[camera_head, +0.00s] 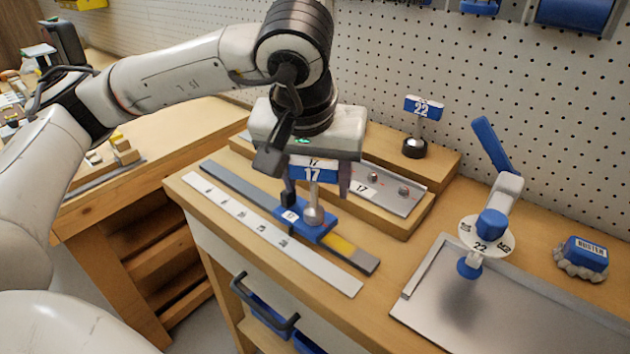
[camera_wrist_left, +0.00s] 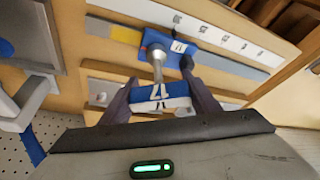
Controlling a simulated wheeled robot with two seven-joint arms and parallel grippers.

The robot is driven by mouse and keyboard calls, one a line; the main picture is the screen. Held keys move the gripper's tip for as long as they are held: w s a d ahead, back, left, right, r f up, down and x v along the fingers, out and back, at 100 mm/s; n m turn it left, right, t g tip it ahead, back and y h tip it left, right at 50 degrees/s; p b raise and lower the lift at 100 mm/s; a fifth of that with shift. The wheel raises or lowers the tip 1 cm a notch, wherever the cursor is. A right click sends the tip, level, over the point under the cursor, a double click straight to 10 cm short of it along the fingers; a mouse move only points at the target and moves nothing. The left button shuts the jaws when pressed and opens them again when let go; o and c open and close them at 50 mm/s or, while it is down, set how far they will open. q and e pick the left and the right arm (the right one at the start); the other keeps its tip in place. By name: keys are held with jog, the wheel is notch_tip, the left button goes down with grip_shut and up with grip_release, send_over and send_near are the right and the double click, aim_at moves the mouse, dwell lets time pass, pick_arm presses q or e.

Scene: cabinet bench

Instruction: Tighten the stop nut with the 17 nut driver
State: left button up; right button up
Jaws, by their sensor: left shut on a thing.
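The 17 nut driver, with its blue and white "17" tag (camera_head: 313,174), is held upright by my left gripper (camera_head: 318,187), which is shut on it. Its grey metal socket (camera_head: 313,214) points down at the blue stop block (camera_head: 322,232) on the ruled rail. In the left wrist view, the driver (camera_wrist_left: 161,98) sits between the fingers of my left gripper (camera_wrist_left: 160,88), and its socket reaches the blue block (camera_wrist_left: 182,46). The stop nut is hidden under the socket; I cannot tell how far it is engaged. My right gripper is not in view.
Behind the rail, a metal plate (camera_head: 408,200) with a "17" label and small studs lies on a wooden step. A "22" driver (camera_head: 415,146) stands on the step behind. At right, a white-and-blue tool (camera_head: 507,190) with a "22" disc stands over a metal tray (camera_head: 447,330).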

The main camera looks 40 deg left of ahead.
pick_arm(q)
jog(key=shift+d+m+h, duration=0.1)
jog(key=shift+m+h, duration=0.2)
jog(key=shift+m, duration=0.5)
jog(key=shift+b, duration=0.3)
jog(key=shift+m+t+b, duration=0.3)
jog(key=shift+m, duration=0.2)
jog(key=shift+d+m+h, duration=0.2)
jog(key=shift+m+h, duration=0.3)
jog(key=shift+m, duration=0.3)
jog(key=shift+b, duration=0.3)
